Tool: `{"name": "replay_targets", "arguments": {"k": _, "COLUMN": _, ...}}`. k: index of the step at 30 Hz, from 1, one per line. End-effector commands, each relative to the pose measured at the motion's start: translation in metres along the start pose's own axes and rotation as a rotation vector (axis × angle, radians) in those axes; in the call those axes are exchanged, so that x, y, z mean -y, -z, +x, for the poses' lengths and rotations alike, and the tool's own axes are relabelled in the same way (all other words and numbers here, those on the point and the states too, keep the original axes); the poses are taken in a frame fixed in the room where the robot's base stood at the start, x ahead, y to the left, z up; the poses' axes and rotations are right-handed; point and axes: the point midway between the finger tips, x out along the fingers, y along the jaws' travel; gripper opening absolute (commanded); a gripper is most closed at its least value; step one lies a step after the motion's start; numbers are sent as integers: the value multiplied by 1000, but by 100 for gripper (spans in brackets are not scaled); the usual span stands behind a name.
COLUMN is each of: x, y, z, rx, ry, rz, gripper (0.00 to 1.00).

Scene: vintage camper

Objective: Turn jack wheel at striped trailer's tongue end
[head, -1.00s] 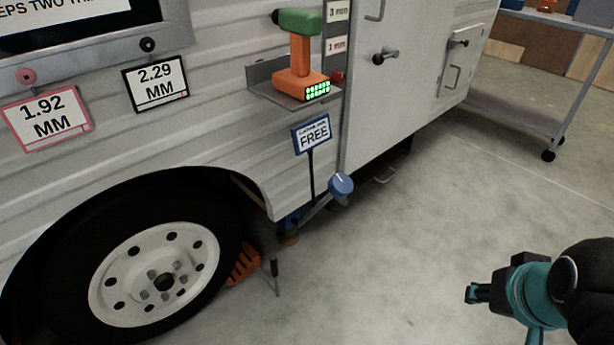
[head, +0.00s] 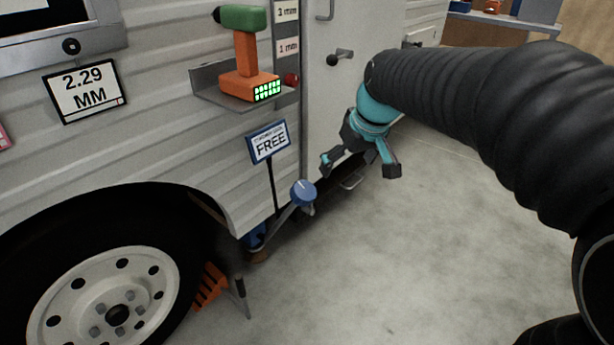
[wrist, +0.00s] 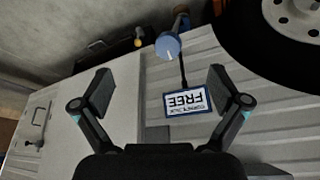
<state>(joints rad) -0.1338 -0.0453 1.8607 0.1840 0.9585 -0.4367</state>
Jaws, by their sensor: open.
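A blue round knob (head: 303,192) sits on a grey crank arm low on the camper's side, below a small sign reading FREE (head: 268,141). The knob also shows in the wrist view (wrist: 168,45), beyond the fingertips, with the sign (wrist: 188,102) upside down nearer to me. My gripper (head: 360,168) is open and empty, a little right of and above the knob in the head view, apart from it. In the wrist view my fingers (wrist: 160,85) stand wide apart. No wheel at a trailer tongue is clearly identifiable.
A green and orange drill (head: 249,60) stands on a grey shelf (head: 200,82) above the sign. A tyre (head: 190,235) is at the lower left, with an orange chock (head: 210,287) beside it. A door handle (head: 340,57) projects above my gripper. The concrete floor at right is clear.

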Motion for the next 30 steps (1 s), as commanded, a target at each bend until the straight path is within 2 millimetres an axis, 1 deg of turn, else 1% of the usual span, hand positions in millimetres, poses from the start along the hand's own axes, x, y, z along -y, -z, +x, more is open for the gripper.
{"name": "replay_targets", "arguments": {"k": 1, "x": 0, "y": 15, "z": 22, "rx": 8, "ry": 18, "rz": -31, "gripper": 98}}
{"name": "replay_targets", "arguments": {"k": 3, "x": 0, "y": 34, "z": 41, "rx": 11, "ry": 39, "rz": -70, "gripper": 98}}
{"name": "replay_targets", "arguments": {"k": 6, "x": 2, "y": 56, "z": 65, "rx": 14, "ry": 65, "rz": -119, "gripper": 98}}
{"name": "replay_targets", "arguments": {"k": 10, "x": 3, "y": 74, "z": 86, "rx": 15, "ry": 86, "rz": -161, "gripper": 98}}
{"name": "replay_targets", "arguments": {"k": 14, "x": 4, "y": 81, "z": 97, "rx": 15, "ry": 97, "rz": -180, "gripper": 98}}
{"name": "replay_targets", "arguments": {"k": 20, "x": 7, "y": 82, "z": 117, "rx": 17, "ry": 100, "rz": -183, "gripper": 98}}
{"name": "replay_targets", "arguments": {"k": 30, "x": 12, "y": 79, "z": 180, "rx": 19, "ry": 99, "rz": -182, "gripper": 98}}
